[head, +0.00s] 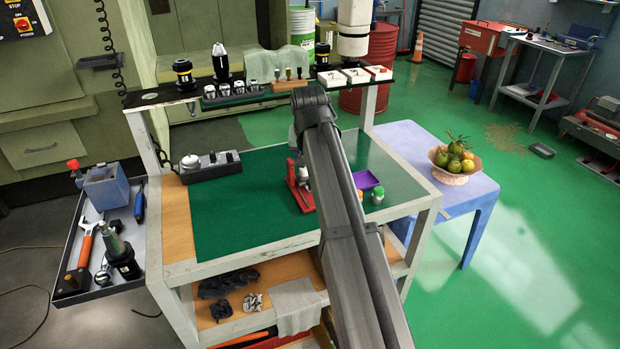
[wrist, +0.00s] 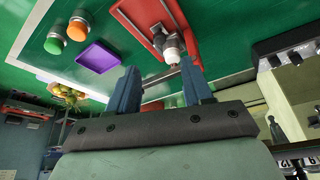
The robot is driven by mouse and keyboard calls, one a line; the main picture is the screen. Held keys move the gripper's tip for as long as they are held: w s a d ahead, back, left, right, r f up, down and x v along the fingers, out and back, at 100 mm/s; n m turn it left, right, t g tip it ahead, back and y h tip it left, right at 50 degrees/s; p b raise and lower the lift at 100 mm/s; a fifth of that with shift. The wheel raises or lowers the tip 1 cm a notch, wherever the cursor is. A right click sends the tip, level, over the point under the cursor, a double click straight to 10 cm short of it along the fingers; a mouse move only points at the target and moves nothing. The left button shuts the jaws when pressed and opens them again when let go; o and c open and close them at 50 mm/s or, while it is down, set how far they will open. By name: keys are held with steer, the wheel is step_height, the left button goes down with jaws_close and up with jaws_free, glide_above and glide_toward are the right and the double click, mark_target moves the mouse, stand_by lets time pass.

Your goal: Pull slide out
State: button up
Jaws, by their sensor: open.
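A red fixture (head: 301,194) stands on the green-topped cart, partly hidden behind my arm. In the wrist view the red fixture (wrist: 142,22) has a white and metal cylindrical part (wrist: 173,48) at its end. A thin metal rod (wrist: 158,78) shows by that part, crossing the gap between my fingers. My gripper (wrist: 158,80) is open, its two dark blue fingers apart in front of the fixture. I cannot tell whether they touch the rod. In the head view my arm hides the gripper. No part is clearly recognisable as the slide.
A purple tray (head: 366,180) and a green-topped item (head: 377,195) lie right of the fixture. A shelf (head: 150,97) with tool holders spans the back. The green mat (head: 240,215) is clear at front left.

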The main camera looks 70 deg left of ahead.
steer(key=x, duration=1)
steer(key=shift+w+a+f, duration=0.1)
steer(key=shift+a+f, duration=0.1)
steer(key=shift+f, duration=0.1)
jaws_close()
